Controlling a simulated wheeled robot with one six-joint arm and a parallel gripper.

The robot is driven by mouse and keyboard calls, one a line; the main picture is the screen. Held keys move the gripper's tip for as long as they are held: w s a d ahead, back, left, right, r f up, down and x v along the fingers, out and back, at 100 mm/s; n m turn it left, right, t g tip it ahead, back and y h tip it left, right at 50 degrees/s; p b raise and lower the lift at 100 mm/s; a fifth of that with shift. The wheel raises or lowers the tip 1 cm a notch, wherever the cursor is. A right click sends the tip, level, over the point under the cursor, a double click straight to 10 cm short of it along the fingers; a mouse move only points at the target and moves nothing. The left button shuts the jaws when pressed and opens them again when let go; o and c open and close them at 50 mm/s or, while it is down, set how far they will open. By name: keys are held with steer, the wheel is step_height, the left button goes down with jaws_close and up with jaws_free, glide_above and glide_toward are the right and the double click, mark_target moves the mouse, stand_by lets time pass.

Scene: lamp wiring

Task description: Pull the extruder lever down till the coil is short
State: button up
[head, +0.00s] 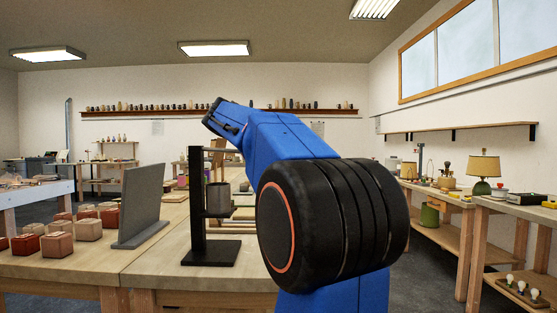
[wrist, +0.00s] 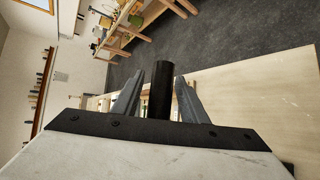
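The extruder stands on the wooden table in the head view, with a black post (head: 198,205) on a flat black base and a grey barrel (head: 218,197) held beside the post. In the wrist view a dark upright cylinder, which looks like the lever's grip (wrist: 161,92), stands between the two grey fingers of my gripper (wrist: 167,88). I cannot make out the coil.
A grey upright panel (head: 143,205) stands left of the extruder, with several reddish clay blocks (head: 58,242) beyond it. The table (head: 155,268) is bare in front of the extruder. A side bench on the right holds a lamp (head: 483,170) and bulbs.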

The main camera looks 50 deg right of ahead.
steer(key=shift+a+r, duration=0.1)
steer(key=v, duration=1.7)
steer(key=shift+a, duration=0.1)
steer(key=s+a+f+m+t+y, duration=0.1)
steer(key=s+a+f+y, duration=0.3)
steer(key=f, duration=1.3)
steer(key=s+a+f+m+t+y, duration=0.1)
steer(key=s+a+f+y, duration=0.3)
steer(key=s+a+f, duration=0.5)
steer(key=s+a+f+m+t+y, duration=0.1)
steer(key=s+a+f+t+y, duration=0.2)
steer(key=a+f, duration=1)
steer(key=s+f+y, duration=0.1)
steer(key=s+f, duration=0.2)
steer(key=f, duration=0.9)
steer(key=shift+s+a+f, duration=0.2)
steer(key=shift+s+f, duration=0.1)
steer(key=shift+s, duration=0.05)
